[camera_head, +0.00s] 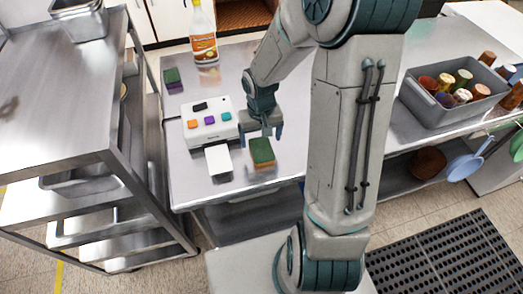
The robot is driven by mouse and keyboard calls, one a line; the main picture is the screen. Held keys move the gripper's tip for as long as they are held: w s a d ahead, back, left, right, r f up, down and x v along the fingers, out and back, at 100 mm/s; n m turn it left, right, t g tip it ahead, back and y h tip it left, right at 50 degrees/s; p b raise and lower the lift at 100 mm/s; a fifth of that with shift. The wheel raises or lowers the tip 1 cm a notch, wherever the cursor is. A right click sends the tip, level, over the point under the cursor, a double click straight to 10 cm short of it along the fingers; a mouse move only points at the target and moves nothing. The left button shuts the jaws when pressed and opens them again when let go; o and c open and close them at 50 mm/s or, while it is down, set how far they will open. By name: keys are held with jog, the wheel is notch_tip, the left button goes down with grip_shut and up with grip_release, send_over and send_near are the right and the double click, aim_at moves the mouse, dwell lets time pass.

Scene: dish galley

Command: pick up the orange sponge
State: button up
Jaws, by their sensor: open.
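The orange sponge (263,158) lies on the steel counter near its front edge. Its top is a green scouring layer, and orange shows on its side. My gripper (261,136) points down with its fingers spread, at the sponge's far end. I cannot tell whether the fingers are above the sponge or behind it. Nothing is held between them. A second sponge (174,79), green on top and purple below, lies at the far left of the counter.
A labelled bottle (204,48) stands behind. A grey bin (455,120) with several jars is right. A steel rack (62,92) stands left.

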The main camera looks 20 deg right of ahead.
aim_at(262, 149)
jog(key=shift+s+f+p, duration=0.2)
jog(key=shift+f+p, duration=0.2)
jog(key=shift+f, duration=2.3)
jog(key=c, duration=1.1)
